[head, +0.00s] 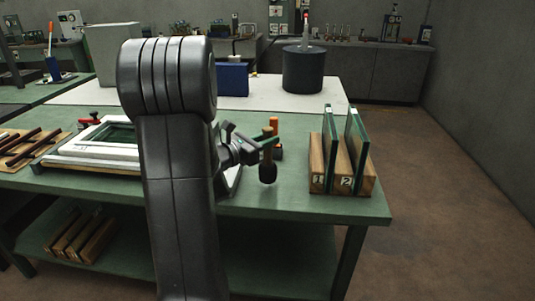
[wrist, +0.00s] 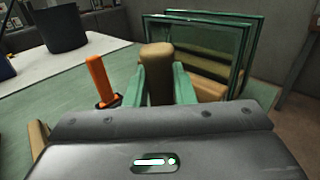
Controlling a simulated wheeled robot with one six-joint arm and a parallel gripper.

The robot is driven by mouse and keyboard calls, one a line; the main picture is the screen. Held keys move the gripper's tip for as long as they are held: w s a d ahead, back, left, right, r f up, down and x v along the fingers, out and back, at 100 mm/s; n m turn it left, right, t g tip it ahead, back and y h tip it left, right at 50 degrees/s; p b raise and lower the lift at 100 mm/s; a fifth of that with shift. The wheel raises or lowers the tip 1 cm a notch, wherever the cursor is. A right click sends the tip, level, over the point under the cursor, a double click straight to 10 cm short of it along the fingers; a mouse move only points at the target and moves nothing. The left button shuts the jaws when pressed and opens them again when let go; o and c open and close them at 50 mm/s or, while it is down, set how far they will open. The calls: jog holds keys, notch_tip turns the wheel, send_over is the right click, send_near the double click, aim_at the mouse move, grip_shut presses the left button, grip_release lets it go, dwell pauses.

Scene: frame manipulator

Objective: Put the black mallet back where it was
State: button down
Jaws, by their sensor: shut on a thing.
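The mallet (head: 268,172) is upright in my gripper (head: 266,143), with its dark head down and its tan handle up. In the wrist view the handle (wrist: 157,62) stands between the green fingers of my gripper (wrist: 157,88), which are shut on it. The head of the mallet is hidden in that view. In the head view it hangs over the front part of the green bench (head: 300,205), left of the wooden rack. I cannot tell whether its bottom touches the bench.
A wooden rack (head: 318,178) marked 1 and 2 holds upright glass panes (head: 357,140) just right of the mallet. An orange-handled tool (wrist: 98,78) stands close on the left in the wrist view. A white frame (head: 95,155) lies left; a dark cylinder (head: 303,72) stands behind.

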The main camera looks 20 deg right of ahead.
aim_at(267, 164)
jog(key=shift+f, duration=1.9)
jog(key=shift+f+b, duration=0.1)
jog(key=shift+b, duration=0.25)
jog(key=c, duration=1.2)
grip_release()
jog(key=shift+c, duration=0.2)
jog(key=shift+r+p, duration=0.3)
jog(key=shift+p, duration=0.05)
jog(key=b+v, duration=0.1)
jog(key=v, duration=1.1)
jog(key=shift+f, duration=0.15)
